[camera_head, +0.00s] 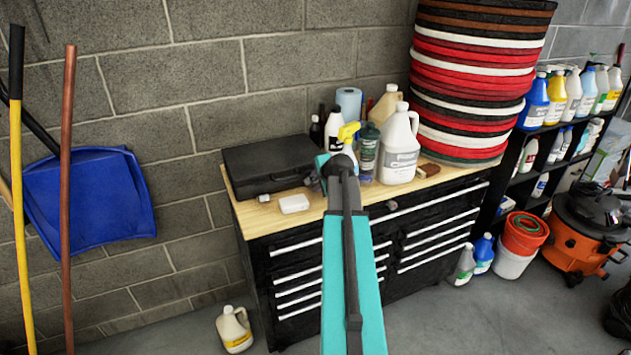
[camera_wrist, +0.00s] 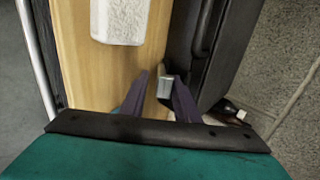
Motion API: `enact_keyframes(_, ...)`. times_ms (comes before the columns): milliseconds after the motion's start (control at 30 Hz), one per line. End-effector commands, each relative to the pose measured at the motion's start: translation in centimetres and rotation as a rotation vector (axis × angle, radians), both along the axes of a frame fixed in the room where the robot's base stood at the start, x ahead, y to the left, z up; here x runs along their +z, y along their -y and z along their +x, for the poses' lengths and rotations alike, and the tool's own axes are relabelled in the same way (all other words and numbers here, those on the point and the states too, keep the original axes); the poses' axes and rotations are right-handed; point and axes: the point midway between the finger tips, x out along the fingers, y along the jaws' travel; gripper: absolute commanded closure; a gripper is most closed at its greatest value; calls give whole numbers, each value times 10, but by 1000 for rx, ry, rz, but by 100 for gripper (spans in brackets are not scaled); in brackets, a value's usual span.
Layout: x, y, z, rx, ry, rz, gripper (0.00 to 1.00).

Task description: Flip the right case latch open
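A black case (camera_head: 270,162) lies closed on the wooden top of a cabinet in the head view. Its dark front (camera_wrist: 188,48) and handle (camera_wrist: 205,28) show in the wrist view. A small silver latch (camera_wrist: 166,87) on the case front sits between my gripper's fingertips in the wrist view. My gripper (camera_wrist: 160,80) is open, with one dark purple finger on each side of the latch. I cannot tell whether either finger touches it. In the head view my gripper (camera_head: 318,180) is at the case's right end, and my arm hides the right latch there.
A white block (camera_wrist: 120,20) lies on the wooden top (camera_head: 245,215) in front of the case. Bottles, including a large white jug (camera_head: 399,150) and a yellow-headed spray bottle (camera_head: 349,133), stand close to the right of my gripper. A block wall is behind.

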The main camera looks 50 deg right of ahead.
Motion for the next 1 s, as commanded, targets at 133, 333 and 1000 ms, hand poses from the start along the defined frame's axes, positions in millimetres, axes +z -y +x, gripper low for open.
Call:
enact_keyframes(133, -4, 2, 5, 1, 0, 1, 72)
enact_keyframes(333, -6, 2, 6, 1, 0, -1, 72)
enact_keyframes(1000, -11, 0, 5, 2, 25, -11, 100)
